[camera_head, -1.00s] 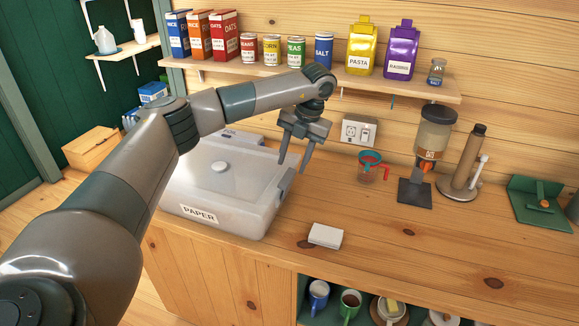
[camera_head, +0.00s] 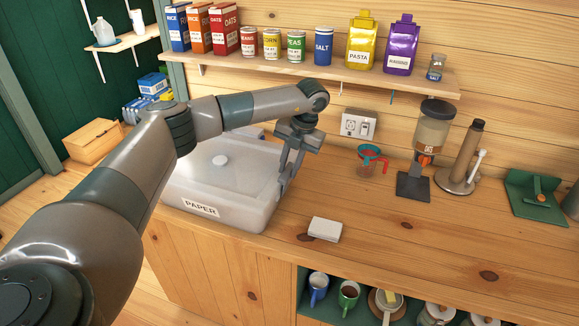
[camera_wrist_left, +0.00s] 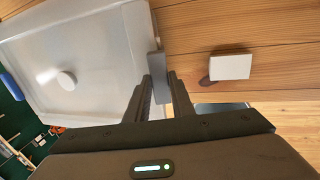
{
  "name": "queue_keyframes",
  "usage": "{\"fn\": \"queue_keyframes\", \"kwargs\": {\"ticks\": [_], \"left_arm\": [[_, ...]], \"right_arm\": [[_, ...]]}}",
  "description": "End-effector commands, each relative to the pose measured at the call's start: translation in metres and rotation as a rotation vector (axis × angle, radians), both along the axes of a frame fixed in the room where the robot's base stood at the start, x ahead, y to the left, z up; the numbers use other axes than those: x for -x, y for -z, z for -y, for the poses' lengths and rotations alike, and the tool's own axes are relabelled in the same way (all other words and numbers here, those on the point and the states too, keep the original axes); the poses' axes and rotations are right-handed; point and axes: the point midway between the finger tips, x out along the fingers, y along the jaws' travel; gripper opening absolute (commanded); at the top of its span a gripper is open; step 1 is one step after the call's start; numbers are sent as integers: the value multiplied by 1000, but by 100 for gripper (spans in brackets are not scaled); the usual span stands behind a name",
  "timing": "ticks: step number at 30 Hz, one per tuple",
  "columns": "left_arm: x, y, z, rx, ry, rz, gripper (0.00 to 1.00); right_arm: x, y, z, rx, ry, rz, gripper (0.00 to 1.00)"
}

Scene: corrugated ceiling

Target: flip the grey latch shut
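A translucent white box (camera_head: 222,185) with a PAPER label and a round knob (camera_head: 220,161) on its lid stands on the wooden counter. The grey latch (camera_wrist_left: 158,65) sits at the box's right edge; in the head view it is mostly behind my fingers. My left gripper (camera_head: 287,172) points down at that edge. In the wrist view its two fingers (camera_wrist_left: 160,76) are a little apart, one on each side of the latch's near part. I cannot tell whether they press on it. The box lid looks closed. My right gripper is out of view.
A small white block (camera_head: 325,229) lies on the counter right of the box. A measuring cup (camera_head: 368,161), a dispenser (camera_head: 432,135) and a brown cylinder on a stand (camera_head: 466,155) stand further right. A loaded shelf (camera_head: 275,70) is above.

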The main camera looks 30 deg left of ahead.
Motion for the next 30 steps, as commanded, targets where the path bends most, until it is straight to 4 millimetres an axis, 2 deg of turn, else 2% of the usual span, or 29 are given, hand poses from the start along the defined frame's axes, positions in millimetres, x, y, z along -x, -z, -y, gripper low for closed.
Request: {"fn": "queue_keyframes", "kwargs": {"ticks": [5, 15, 26, 27, 28, 30], "left_arm": [[1, 2, -3, 27, -2, 5, 0], [4, 4, -20, 230, -2, 50, 0], [4, 0, -20, 254, 2, 55, 0], [4, 0, -20, 254, 2, 55, 31], [4, 0, -20, 254, 1, 55, 38], [4, 0, -20, 253, 1, 55, 41]], "right_arm": [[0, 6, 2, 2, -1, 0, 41], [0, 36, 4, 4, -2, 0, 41], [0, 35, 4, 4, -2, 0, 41], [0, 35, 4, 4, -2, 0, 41], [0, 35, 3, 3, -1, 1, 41], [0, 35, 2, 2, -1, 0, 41]]}}
